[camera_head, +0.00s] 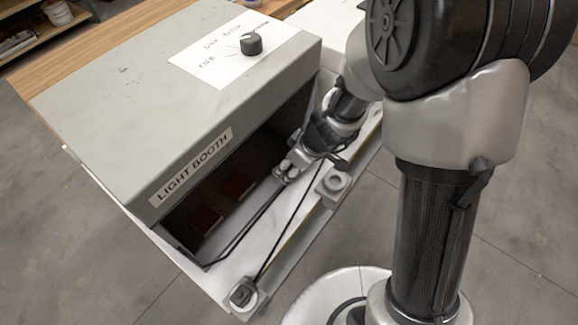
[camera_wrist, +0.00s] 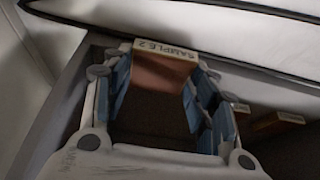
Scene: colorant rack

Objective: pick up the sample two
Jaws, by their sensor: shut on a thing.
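Sample two (camera_wrist: 157,76) is a reddish-brown block with a pale edge labelled "SAMPLE 2". In the wrist view it sits between the two blue-padded fingers of my gripper (camera_wrist: 153,80), which is shut on it. In the head view my gripper (camera_head: 285,170) is at the right end of the light booth's open front. Sample two cannot be made out there.
The grey light booth (camera_head: 130,85) has a knob (camera_head: 251,44) on top. Two other reddish-brown samples (camera_head: 206,219) (camera_head: 238,184) lie inside, left of my gripper. The booth's roof and walls bound the space.

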